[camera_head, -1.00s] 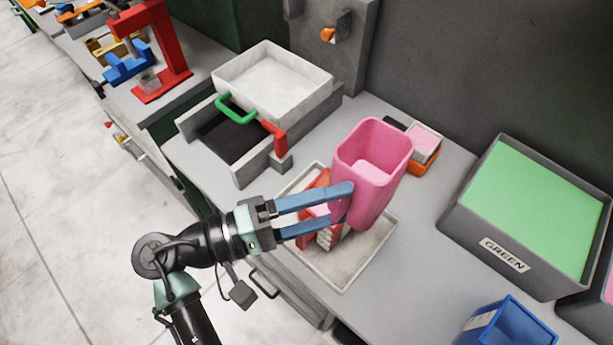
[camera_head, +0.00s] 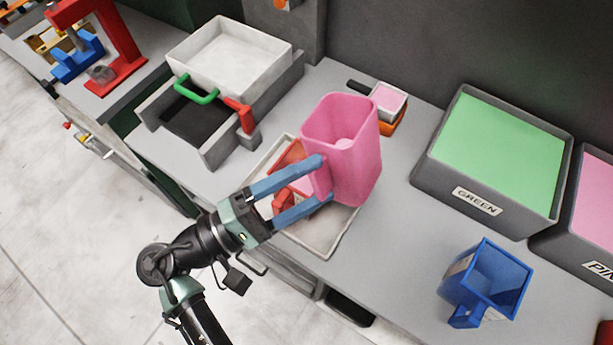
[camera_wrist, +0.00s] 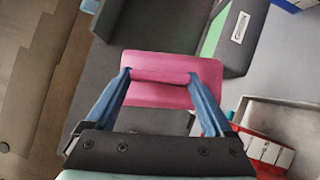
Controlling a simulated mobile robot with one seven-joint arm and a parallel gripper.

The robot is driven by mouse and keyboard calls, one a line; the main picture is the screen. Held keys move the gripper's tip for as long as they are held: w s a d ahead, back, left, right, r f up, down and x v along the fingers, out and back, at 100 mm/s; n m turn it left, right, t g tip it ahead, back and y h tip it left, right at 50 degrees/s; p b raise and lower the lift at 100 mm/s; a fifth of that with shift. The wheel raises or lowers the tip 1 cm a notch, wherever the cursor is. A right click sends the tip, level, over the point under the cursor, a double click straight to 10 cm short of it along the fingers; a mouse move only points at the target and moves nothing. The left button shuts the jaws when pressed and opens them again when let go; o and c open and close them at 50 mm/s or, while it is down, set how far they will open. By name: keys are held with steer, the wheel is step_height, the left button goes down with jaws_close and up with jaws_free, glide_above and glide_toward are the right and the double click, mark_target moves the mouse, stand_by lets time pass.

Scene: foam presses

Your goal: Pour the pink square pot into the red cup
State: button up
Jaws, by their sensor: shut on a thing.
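The pink square pot (camera_head: 352,168) is tall and open at the top, with pink material visible inside. My gripper (camera_head: 327,179) is shut on its side and holds it roughly upright, in front of and over the shallow tray. The wrist view also shows the pot (camera_wrist: 172,82) between the two blue fingers (camera_wrist: 165,80). A red object (camera_head: 606,334) is cut off at the bottom right corner; I cannot tell if it is the red cup. Another red piece with white blocks (camera_wrist: 264,150) lies in the tray, partly hidden by the fingers and pot.
The pale tray (camera_head: 326,243) lies under the pot. A blue cup with a handle (camera_head: 487,283) stands at the right. The GREEN bin (camera_head: 455,190) and the pink bin (camera_head: 570,238) stand behind it. A press (camera_head: 215,140) is at the left.

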mark_target(332, 186)
steer(key=shift+s+d+n+t+h+p, duration=0.15)
steer(key=shift+d+n+t, duration=0.05)
steer(key=shift+n, duration=0.3)
steer(key=shift+s+d+n+t+h+p, duration=0.1)
steer(key=shift+d+n+t+h+p, duration=0.1)
steer(key=shift+n, duration=0.3)
steer(key=shift+s+d+f+n+t, duration=0.15)
steer(key=shift+n+t, duration=0.2)
steer(key=shift+n, duration=0.25)
steer(key=shift+d+f+n+t, duration=0.15)
steer(key=shift+n+t, duration=0.2)
steer(key=shift+n, duration=0.25)
steer(key=shift+s+d+f+n+t, duration=0.1)
steer(key=shift+f+n+t, duration=0.25)
steer(key=shift+n+t, duration=0.65)
steer(key=shift+s+d+f+n+t, duration=0.1)
steer(key=shift+f+n+t, duration=0.35)
steer(key=shift+n, duration=0.95)
steer(key=shift+f+n+t+y+p, duration=0.1)
steer(key=shift+f+n+t+y, duration=0.25)
steer(key=shift+n+t, duration=0.55)
steer(key=shift+f+n+t+y+p, duration=0.15)
steer(key=shift+f+n+t, duration=0.25)
steer(key=shift+n, duration=0.85)
steer(key=shift+f+n+t+y+p, duration=0.1)
steer(key=shift+f+n+t+y, duration=0.25)
steer(key=shift+n+t, duration=0.55)
